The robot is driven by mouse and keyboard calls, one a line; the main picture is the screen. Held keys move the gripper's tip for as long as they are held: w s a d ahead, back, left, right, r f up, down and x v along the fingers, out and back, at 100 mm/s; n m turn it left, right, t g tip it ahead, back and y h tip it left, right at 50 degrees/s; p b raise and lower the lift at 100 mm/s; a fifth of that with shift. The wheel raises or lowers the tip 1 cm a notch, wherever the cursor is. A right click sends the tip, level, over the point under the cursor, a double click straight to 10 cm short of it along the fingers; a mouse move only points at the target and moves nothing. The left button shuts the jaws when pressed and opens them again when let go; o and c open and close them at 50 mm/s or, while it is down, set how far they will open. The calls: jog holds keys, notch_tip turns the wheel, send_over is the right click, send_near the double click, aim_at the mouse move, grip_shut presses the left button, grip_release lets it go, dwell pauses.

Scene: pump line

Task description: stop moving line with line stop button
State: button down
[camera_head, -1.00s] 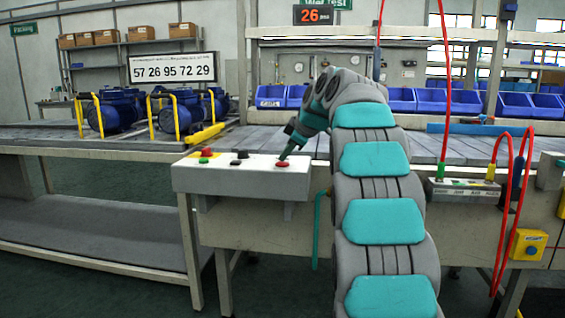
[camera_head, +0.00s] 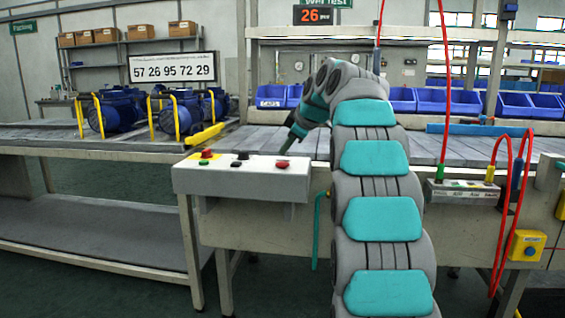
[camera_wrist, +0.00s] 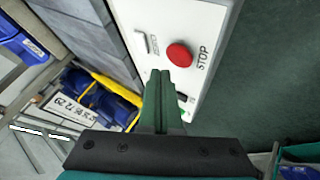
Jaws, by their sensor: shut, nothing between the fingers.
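The control box (camera_head: 240,182) is a pale panel at the front of the line, with several buttons on top. A red button (camera_head: 282,165) sits at its right end. In the wrist view the red round button (camera_wrist: 180,55) has the word STOP printed beside it. My gripper (camera_head: 285,151) is shut and empty, with its tip just above and behind this button, seemingly apart from it. In the wrist view the shut fingers (camera_wrist: 160,74) point toward the panel, beside the button. The line (camera_head: 90,138) carries blue pumps (camera_head: 122,110) in yellow frames at the left.
Another red button (camera_head: 207,153) on a yellow base stands at the panel's left end, with dark controls (camera_head: 242,155) between. Red hoses (camera_head: 507,200) hang at the right near a yellow box (camera_head: 527,245). Blue bins (camera_head: 464,102) line the back.

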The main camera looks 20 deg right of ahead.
aim_at(286, 164)
jog(key=shift+r+p, duration=1.3)
jog(key=shift+r, duration=0.95)
jog(key=shift+f, duration=0.1)
jog(key=s+a+f+m+g, duration=0.3)
jog(key=s+a+f, duration=0.5)
jog(key=s, duration=0.2)
jog(key=s+a+f+m+g, duration=0.3)
jog(key=s+a+f, duration=0.4)
jog(key=s+a, duration=0.25)
jog(key=s+a+f+m+g, duration=0.1)
jog(key=s+f, duration=0.4)
jog(key=s, duration=0.5)
jog(key=s+a+f+m+g, duration=0.1)
jog(key=s+f+m+g, duration=0.1)
jog(key=s+f, duration=0.4)
jog(key=s+a+f+m+g+h+p, duration=0.1)
jog(key=s+f, duration=0.5)
jog(key=s, duration=0.9)
jog(key=shift+s+a+m+g, duration=0.15)
jog(key=shift+a+m+g, duration=0.15)
jog(key=shift+g, duration=0.2)
jog(key=shift+d, duration=0.1)
